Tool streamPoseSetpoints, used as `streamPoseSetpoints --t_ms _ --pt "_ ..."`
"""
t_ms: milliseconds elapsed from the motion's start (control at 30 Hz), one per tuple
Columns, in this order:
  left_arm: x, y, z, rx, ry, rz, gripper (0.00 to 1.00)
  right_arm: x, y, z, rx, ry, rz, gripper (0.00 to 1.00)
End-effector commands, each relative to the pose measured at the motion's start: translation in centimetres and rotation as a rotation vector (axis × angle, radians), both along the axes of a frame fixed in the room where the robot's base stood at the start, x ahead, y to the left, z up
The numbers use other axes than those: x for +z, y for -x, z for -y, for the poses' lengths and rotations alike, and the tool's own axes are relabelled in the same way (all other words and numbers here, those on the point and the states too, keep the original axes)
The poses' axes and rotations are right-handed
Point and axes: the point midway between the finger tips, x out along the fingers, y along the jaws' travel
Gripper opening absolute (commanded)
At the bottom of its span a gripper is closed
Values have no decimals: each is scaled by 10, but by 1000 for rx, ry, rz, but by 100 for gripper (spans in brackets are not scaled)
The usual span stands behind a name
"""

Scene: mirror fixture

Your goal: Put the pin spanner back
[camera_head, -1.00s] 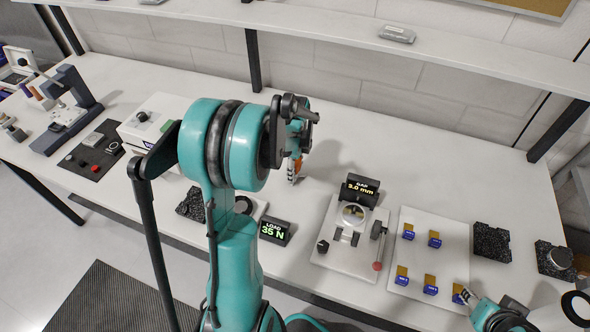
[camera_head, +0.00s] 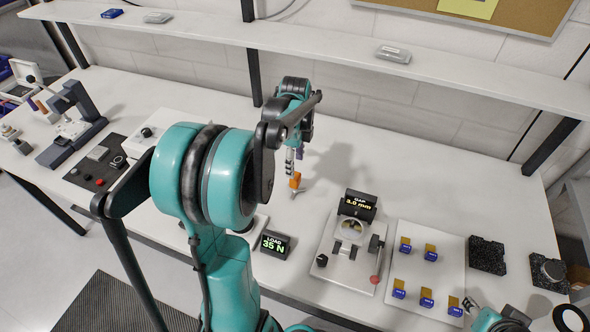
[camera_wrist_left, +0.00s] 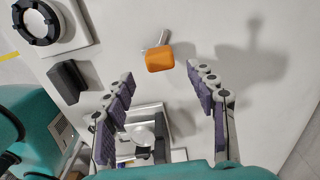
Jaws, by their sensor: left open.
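The pin spanner, with an orange handle (camera_head: 295,181) and a thin metal end, rests on the white bench behind the gap fixture. It also shows in the left wrist view (camera_wrist_left: 159,58), past the fingertips and between their lines. My left gripper (camera_head: 294,157) is above the spanner, open and apart from it; its two spread fingers show in the left wrist view (camera_wrist_left: 161,76). My right gripper (camera_head: 471,304) is at the bottom right by the plate of blue-and-gold parts; its jaw state is unclear.
The gap fixture (camera_head: 328,262) with its "3.0 mm" display (camera_head: 357,205) stands in front of the spanner. The "35 N" load display (camera_head: 275,244) is to its left. A plate (camera_head: 450,258) with several small parts lies right.

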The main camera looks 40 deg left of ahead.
Motion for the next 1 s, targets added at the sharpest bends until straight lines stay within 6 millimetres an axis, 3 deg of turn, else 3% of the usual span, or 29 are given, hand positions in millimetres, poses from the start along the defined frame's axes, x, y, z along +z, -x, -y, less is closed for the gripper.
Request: streamPoseSetpoints --t_ms 133,233,500,700,833,1000 --pt "13 1 3 10 -3 5 57 3 0 0 0 0 0 40" --pt "23 5 20 74 -15 37 57 3 0 0 0 0 0 40" --pt "56 46 118 555 13 288 57 3 0 0 0 0 0 40" --pt "56 86 178 934 184 462 57 3 0 0 0 0 0 40" --pt "49 104 200 1104 303 514 57 3 0 0 0 0 0 40" --pt "45 113 211 1209 385 535 57 3 0 0 0 0 0 40"
